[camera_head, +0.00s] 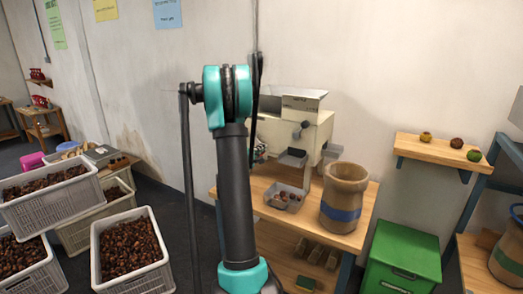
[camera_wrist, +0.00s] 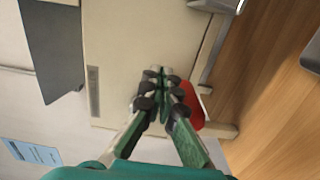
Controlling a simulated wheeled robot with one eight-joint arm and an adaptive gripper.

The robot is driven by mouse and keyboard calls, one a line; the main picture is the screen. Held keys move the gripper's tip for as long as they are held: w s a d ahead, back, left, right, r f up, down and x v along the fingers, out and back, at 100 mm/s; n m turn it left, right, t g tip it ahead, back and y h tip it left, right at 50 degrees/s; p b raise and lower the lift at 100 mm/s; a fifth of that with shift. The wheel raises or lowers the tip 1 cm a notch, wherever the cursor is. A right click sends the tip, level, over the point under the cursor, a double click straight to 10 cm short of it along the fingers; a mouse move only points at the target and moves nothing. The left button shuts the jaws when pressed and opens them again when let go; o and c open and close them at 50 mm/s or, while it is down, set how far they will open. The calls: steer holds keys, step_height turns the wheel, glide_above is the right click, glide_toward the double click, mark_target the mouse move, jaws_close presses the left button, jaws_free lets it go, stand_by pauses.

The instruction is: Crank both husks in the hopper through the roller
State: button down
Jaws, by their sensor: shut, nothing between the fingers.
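The cream roller machine (camera_head: 312,135) stands on a wooden bench, with a pale hopper (camera_head: 304,98) on top. The hopper's inside is not visible, so I cannot see any husks in it. My gripper (camera_wrist: 160,78) is shut and empty in front of the machine's cream side panel (camera_wrist: 130,45) in the wrist view. A red part (camera_wrist: 190,105) shows partly behind the right finger; I cannot tell whether it belongs to a crank or whether the fingers touch it. In the head view my arm hides most of the gripper and the machine's left side.
A grey tray (camera_head: 273,203) with a few chestnuts sits on the bench, beside a burlap sack (camera_head: 347,184) with a blue band. A green bin (camera_head: 402,258) stands at the right. A wall shelf (camera_head: 437,151) holds three round items. Crates of chestnuts stand at the left.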

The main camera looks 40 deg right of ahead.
steer(key=shift+s+a+r, duration=0.1)
steer(key=shift+r, duration=0.05)
steer(key=v, duration=1.1)
steer(key=shift+s+a, duration=0.2)
steer(key=shift+a, duration=0.15)
steer(key=s+a+f+m+g+y, duration=0.1)
steer(key=s+a+f+y, duration=0.4)
steer(key=a, duration=0.5)
steer(key=s+a+f+m+g+y, duration=0.1)
steer(key=s+a+f+y, duration=0.4)
steer(key=s+a, duration=0.5)
steer(key=s+a+f+m+g+y, duration=0.1)
steer(key=s+a+f+y, duration=0.4)
steer(key=a, duration=0.6)
steer(key=s+m+y, duration=0.1)
steer(key=s, duration=0.1)
steer(key=shift+s+a+m, duration=0.4)
